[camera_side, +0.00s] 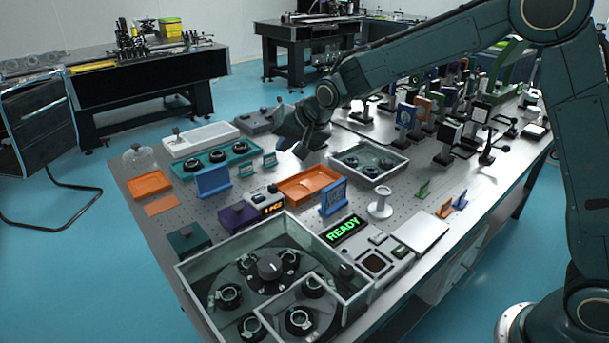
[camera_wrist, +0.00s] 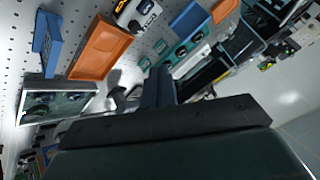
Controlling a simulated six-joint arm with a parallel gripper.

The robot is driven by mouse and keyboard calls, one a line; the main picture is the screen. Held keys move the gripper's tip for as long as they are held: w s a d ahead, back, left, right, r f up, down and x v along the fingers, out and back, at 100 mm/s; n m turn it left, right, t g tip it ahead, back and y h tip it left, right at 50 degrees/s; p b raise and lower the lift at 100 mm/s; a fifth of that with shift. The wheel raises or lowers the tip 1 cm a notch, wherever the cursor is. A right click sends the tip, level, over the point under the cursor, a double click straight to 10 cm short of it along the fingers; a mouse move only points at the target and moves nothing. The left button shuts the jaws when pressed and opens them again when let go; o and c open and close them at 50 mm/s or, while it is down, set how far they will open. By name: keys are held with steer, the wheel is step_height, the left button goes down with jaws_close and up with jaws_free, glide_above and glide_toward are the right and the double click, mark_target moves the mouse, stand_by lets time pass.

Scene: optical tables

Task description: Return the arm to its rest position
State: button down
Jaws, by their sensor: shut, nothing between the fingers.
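My arm reaches in from the right in the side view. My gripper (camera_side: 299,148) hangs above the optical table (camera_side: 220,215), over the area behind the orange tray (camera_side: 309,184). It touches nothing that I can make out. In the wrist view my gripper (camera_wrist: 158,85) shows its dark fingers close together with nothing between them. The orange tray also shows in the wrist view (camera_wrist: 100,48), left of the fingers, and looks empty.
A teal rack (camera_side: 216,161) with black round parts is left of my gripper, and a clear-walled tray (camera_side: 369,161) is right. Several upright optic mounts (camera_side: 445,140) crowd the back right. A large clear-walled box (camera_side: 270,270) and a green READY display (camera_side: 344,229) stand in front.

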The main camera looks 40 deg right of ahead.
steer(key=s+d+r+n, duration=0.2)
steer(key=s+d+r, duration=0.2)
steer(key=s+r, duration=0.45)
steer(key=s+d+n+g, duration=0.1)
steer(key=s+d+n, duration=0.1)
steer(key=s, duration=1.4)
steer(key=s+d+f+n+g, duration=0.1)
steer(key=s+d+n, duration=0.1)
steer(key=s, duration=1.4)
steer(key=shift+f+g+h, duration=0.15)
steer(key=shift+g+h, duration=0.15)
steer(key=shift+g, duration=0.1)
steer(key=shift+w, duration=0.1)
